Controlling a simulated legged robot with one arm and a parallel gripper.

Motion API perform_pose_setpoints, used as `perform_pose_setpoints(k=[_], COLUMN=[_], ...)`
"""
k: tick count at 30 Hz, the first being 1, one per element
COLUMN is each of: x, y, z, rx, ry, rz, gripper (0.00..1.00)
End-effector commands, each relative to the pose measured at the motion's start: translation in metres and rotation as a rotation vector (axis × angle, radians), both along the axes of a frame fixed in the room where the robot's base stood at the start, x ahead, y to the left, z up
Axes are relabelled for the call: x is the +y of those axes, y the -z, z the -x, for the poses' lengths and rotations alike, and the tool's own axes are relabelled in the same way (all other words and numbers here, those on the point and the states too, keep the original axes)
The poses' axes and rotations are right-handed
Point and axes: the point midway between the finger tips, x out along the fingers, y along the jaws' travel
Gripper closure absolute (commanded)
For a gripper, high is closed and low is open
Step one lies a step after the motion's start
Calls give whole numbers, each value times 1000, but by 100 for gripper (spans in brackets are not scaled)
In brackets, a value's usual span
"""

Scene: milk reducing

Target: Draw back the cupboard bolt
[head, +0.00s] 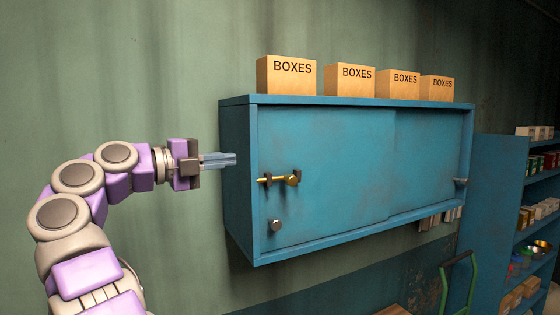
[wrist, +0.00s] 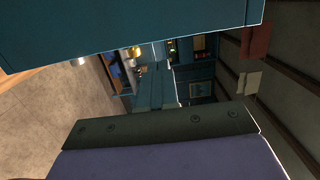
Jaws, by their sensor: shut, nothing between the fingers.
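The blue cupboard (head: 320,222) hangs on the wall in the head view, with two sliding doors. A brass bolt (head: 279,179) lies horizontally across the left edge of the left door. My gripper (head: 234,159) is shut and empty. In the picture its fingertips overlap the cupboard's left side panel, to the left of the bolt and slightly higher; I cannot tell whether they touch the panel. In the wrist view a teal surface (wrist: 130,25), probably the cupboard, fills the top; neither the bolt nor the fingertips can be made out there.
Several boxes marked BOXES (head: 286,76) stand on the cupboard. A round knob (head: 275,225) sits low on the left door and another (head: 460,182) at the right door's edge. Blue shelves (head: 500,180) with goods and a green handle (head: 462,262) are at the right. The wall left of the cupboard is bare.

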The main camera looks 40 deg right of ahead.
Motion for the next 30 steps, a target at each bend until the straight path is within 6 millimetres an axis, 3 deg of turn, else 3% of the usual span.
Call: perform_pose_setpoints(k=[4,8,23,30], x=[12,11,-17,-51], y=[25,34,40,48], z=[5,7,11,18], rx=[-12,-15,-16,-15], ry=[44,58,58,59], rz=[-125,-161,-164,-159], gripper=[100,100,100,100])
